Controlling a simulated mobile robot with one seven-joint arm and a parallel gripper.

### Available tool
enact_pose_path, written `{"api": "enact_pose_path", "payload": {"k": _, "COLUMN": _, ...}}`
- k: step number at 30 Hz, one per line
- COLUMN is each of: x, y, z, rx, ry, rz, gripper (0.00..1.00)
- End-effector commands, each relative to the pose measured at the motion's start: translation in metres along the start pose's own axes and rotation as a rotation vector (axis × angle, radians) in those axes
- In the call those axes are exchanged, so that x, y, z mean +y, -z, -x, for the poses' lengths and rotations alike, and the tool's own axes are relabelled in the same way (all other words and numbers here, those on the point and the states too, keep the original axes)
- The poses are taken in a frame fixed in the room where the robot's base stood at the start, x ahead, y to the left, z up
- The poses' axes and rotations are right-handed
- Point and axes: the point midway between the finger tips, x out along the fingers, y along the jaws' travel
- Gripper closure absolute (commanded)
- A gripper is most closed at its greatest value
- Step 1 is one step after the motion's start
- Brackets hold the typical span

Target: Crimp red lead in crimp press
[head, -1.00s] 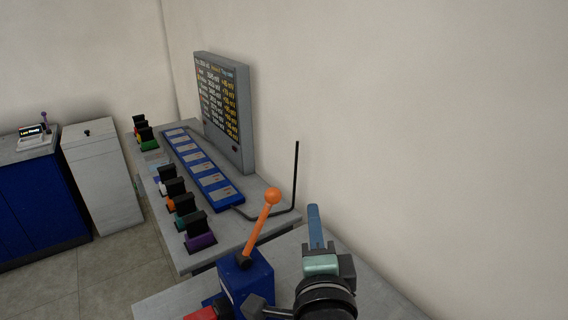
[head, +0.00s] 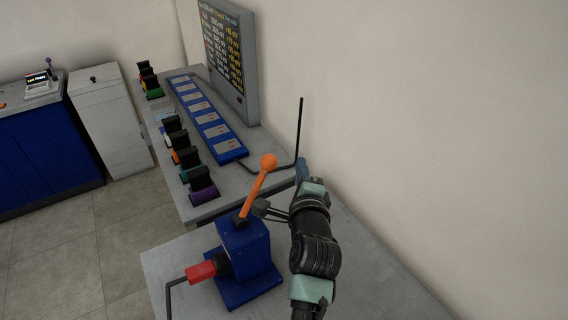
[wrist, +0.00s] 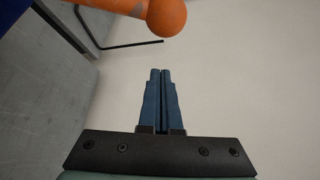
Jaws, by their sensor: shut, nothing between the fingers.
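The crimp press is a blue block (head: 243,246) on a blue base at the near end of the grey bench. Its orange lever (head: 256,190) with a ball knob (head: 268,161) stands up, leaning right. The red lead (head: 201,272) has its red end at the press's left front side, against a dark part; its dark cable bends down past the bench edge. My gripper (wrist: 161,72) is shut and empty, its blue fingers together. In the head view it is partly hidden behind my wrist, right of the lever. In the wrist view the orange knob (wrist: 167,16) is just beyond the fingertips, apart from them.
A farther bench holds a blue tray strip (head: 207,118), several coloured blocks with black tops (head: 203,184), and a display board (head: 228,55). A thin black rod (head: 300,130) rises near the wall. A grey cabinet (head: 110,125) and blue cabinet (head: 45,150) stand left.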

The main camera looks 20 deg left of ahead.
Motion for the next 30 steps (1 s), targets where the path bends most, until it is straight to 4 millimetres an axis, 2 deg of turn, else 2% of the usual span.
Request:
{"api": "enact_pose_path", "payload": {"k": 1, "x": -0.004, "y": -0.011, "z": 0.004, "rx": -0.003, "ry": -0.003, "rz": 0.001, "gripper": 1.0}}
{"api": "enact_pose_path", "payload": {"k": 3, "x": -0.004, "y": -0.021, "z": 0.008, "rx": -0.003, "ry": -0.002, "rz": 0.001, "gripper": 1.0}}
{"api": "enact_pose_path", "payload": {"k": 9, "x": -0.002, "y": -0.035, "z": 0.013, "rx": -0.001, "ry": -0.001, "rz": 0.001, "gripper": 1.0}}
{"api": "enact_pose_path", "payload": {"k": 30, "x": -0.003, "y": -0.041, "z": 0.017, "rx": -0.001, "ry": 0.021, "rz": 0.036, "gripper": 1.0}}
